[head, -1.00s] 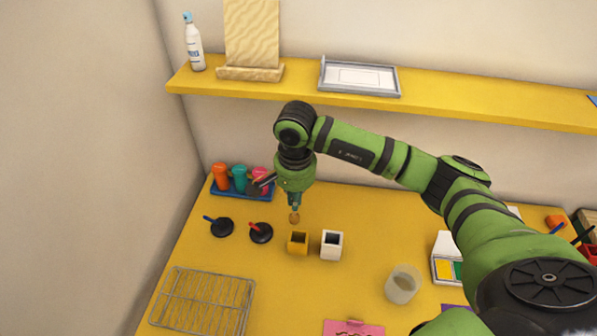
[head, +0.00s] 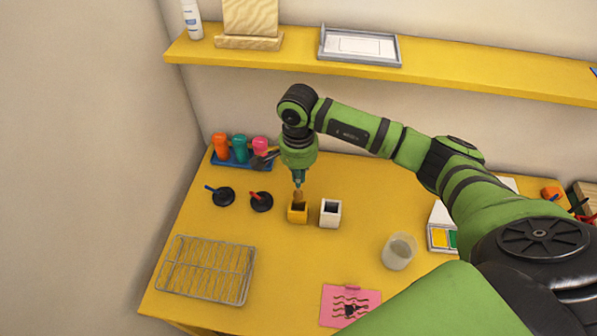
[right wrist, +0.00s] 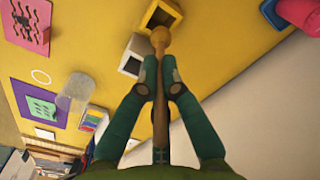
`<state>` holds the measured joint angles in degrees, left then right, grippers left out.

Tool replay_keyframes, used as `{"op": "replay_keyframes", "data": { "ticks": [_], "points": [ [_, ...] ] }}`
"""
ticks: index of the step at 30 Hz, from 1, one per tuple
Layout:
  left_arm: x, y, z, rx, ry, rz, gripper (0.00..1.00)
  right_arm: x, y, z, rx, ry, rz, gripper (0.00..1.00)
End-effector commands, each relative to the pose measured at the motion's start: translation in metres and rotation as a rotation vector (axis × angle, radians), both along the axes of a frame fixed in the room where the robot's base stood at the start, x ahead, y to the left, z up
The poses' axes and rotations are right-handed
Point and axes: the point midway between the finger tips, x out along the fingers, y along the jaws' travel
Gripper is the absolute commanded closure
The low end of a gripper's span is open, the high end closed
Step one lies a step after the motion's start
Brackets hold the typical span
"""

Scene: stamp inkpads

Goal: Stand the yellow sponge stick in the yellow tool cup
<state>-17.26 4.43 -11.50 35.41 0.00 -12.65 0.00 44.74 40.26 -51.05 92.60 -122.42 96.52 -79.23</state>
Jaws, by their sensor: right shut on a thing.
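The yellow tool cup (head: 297,216) is a small square block with a dark opening, upright on the yellow table. It also shows at the top of the right wrist view (right wrist: 173,8). My right gripper (head: 299,179) is shut on the sponge stick (head: 298,195), which has a wooden handle and a tan rounded head. In the right wrist view my fingertips (right wrist: 159,76) pinch the handle, and the head (right wrist: 160,36) points toward the cup. The head overlaps the cup's far rim in the head view; I cannot tell whether it is inside. My left gripper is out of view.
A white cup (head: 330,215) stands close to the right of the yellow one. A blue tray with coloured bottles (head: 239,151) is behind. A wire rack (head: 206,270) and a translucent beaker (head: 399,252) stand nearer.

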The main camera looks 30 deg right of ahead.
Motion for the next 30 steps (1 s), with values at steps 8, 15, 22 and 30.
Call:
{"op": "replay_keyframes", "data": {
  "ticks": [8, 15, 22, 30],
  "points": [
    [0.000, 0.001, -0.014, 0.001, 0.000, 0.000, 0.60, 0.000, 0.000, -0.026, 0.000, 0.001, 0.000, 1.00],
    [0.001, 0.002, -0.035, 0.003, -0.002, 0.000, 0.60, 0.000, 0.000, -0.046, 0.000, 0.000, 0.001, 1.00],
    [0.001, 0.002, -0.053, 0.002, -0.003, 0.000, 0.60, 0.000, 0.000, -0.064, 0.000, 0.000, 0.001, 1.00],
    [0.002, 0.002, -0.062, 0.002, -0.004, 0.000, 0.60, 0.000, 0.000, -0.074, 0.000, 0.000, 0.000, 1.00]
  ]
}}
